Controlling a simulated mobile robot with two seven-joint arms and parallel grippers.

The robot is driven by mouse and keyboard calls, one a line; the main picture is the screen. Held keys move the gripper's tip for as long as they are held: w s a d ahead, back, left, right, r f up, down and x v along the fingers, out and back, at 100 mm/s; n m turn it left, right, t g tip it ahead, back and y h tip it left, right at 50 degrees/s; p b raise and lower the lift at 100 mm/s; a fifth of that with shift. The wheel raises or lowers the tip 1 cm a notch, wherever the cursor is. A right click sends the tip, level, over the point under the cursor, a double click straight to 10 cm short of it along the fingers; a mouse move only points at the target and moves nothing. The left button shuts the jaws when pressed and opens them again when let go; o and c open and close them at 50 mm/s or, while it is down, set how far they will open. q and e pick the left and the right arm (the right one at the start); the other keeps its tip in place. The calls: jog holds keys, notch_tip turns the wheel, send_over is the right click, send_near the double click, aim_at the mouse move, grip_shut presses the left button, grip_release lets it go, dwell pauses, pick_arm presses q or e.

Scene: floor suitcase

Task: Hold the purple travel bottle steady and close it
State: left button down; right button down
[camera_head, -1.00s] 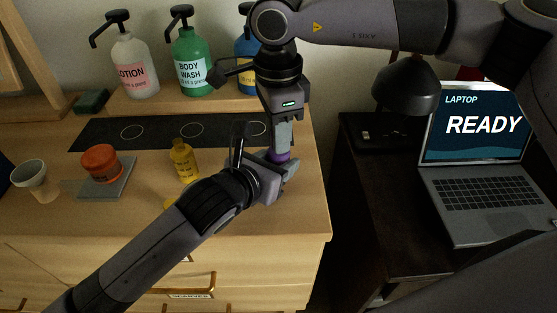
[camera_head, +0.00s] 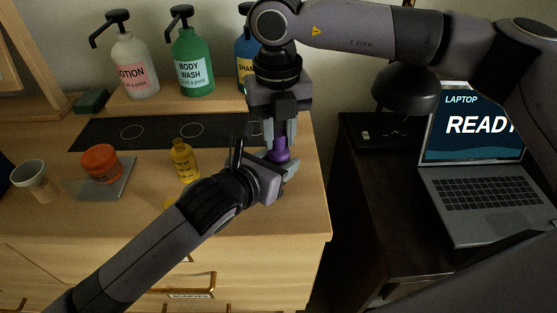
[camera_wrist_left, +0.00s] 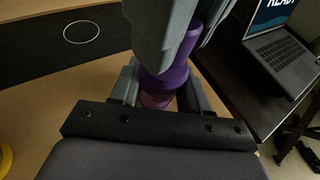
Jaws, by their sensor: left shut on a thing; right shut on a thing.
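The purple travel bottle (camera_head: 278,155) stands upright near the right end of the wooden top, mostly hidden by my grippers. It also shows in the left wrist view (camera_wrist_left: 166,82). My left gripper (camera_head: 277,178) comes in low from the left and is shut around the bottle's body; its fingers flank the bottle in the wrist view (camera_wrist_left: 158,98). My right gripper (camera_head: 281,138) points down from above and is shut on the purple upper part, apparently the cap. Its fingers hide most of that part, so I cannot tell how the cap sits.
A yellow bottle (camera_head: 184,160) stands to the left, with a yellow round piece (camera_head: 170,203) partly behind my left arm. An orange jar (camera_head: 101,163) and a cup (camera_head: 36,178) are farther left. Pump bottles (camera_head: 192,65) stand behind. The laptop (camera_head: 475,175) is at right.

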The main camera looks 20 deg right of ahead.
jog(key=m, duration=0.8)
jog(key=shift+m, duration=0.3)
jog(key=c, duration=0.9)
grip_release()
jog(key=shift+r, duration=2.25)
jog(key=shift+c, duration=0.3)
